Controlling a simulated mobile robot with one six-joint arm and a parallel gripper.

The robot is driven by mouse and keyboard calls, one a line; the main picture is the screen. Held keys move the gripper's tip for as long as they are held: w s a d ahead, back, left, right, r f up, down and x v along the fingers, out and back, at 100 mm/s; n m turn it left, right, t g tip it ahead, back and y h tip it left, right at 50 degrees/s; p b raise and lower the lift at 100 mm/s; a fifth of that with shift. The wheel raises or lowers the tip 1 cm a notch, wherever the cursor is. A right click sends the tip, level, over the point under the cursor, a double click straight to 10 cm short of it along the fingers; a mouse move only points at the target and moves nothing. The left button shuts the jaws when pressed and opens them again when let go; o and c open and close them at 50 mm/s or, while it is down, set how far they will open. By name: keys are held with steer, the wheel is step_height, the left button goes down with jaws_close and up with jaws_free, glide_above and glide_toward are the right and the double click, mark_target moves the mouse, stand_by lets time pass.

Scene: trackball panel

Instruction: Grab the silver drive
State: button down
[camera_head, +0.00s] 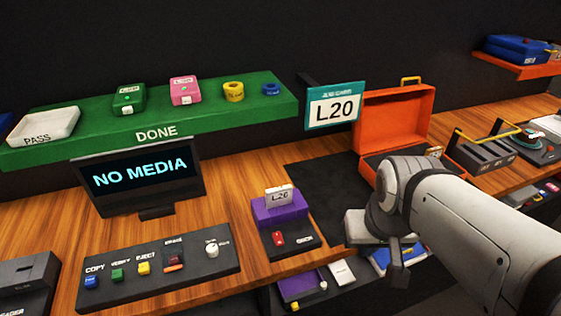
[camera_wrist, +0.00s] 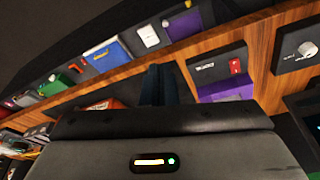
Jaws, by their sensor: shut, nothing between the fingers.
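A pale, silver-white flat block (camera_head: 341,272) lies on the low shelf under the table's front edge, between a purple item and a blue item. It also shows in the wrist view (camera_wrist: 148,36); I cannot tell for sure that it is the silver drive. My gripper (camera_head: 399,276) is past the table's front edge, to the right of that block and in front of the blue item. In the wrist view its dark fingers (camera_wrist: 160,85) are together with nothing between them, apart from the block.
The purple dock (camera_head: 280,208) holds an L20 card above. An open orange case (camera_head: 392,112) stands behind my arm. A button panel (camera_head: 160,262) and a NO MEDIA screen (camera_head: 140,175) are at left. A green DONE shelf (camera_head: 210,127) runs behind. The table edge overhangs the low shelf.

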mark_target(279, 188)
steer(key=c, duration=2.2)
jaws_free()
